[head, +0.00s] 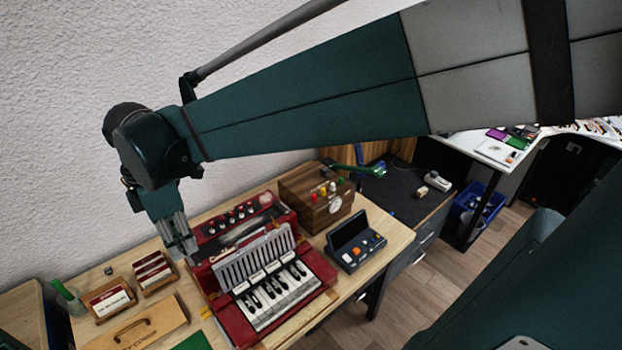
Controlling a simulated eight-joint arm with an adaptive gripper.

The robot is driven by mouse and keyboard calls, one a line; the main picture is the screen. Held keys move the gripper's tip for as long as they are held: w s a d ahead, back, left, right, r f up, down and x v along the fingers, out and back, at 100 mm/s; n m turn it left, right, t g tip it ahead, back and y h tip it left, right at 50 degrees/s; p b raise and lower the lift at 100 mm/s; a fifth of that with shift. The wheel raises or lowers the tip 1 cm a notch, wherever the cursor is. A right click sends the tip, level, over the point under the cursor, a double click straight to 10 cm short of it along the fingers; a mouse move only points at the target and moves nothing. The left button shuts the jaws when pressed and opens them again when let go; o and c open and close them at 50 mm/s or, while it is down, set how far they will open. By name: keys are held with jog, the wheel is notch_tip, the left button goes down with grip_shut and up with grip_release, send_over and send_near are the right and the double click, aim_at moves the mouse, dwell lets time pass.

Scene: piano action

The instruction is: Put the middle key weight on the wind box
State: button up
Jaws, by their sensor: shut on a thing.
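My gripper (183,250) points down beside the left end of the red keyboard instrument (238,225), above the wooden table. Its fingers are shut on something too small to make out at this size. I cannot tell from this view whether it is the middle key weight. A brown wooden box (305,190) with a round dial and several coloured knobs stands behind and to the right of the keyboard, and looks like the wind box. It is well to the right of my gripper. A small grey cylinder (108,271) sits on the table at the left.
Two card holders (109,299) (155,278) and a wooden case with a handle (140,330) lie left of the instrument. A dark console with buttons (352,248) stands right of it, near the table's edge. A lower dark bench (405,195) is beyond.

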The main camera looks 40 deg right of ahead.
jog(key=w+d+p, duration=0.4)
jog(key=w+d, duration=0.6)
jog(key=d, duration=0.2)
jog(key=p, duration=0.8)
send_over(300, 189)
notch_tip(300, 189, down, 3)
jog(key=shift+n, duration=0.3)
notch_tip(300, 189, down, 5)
jog(key=shift+s+r+b, duration=0.1)
jog(key=shift+s+b, duration=0.05)
jog(key=shift+b, duration=0.15)
jog(key=shift+f, duration=3.15)
jog(key=shift+f, duration=1.85)
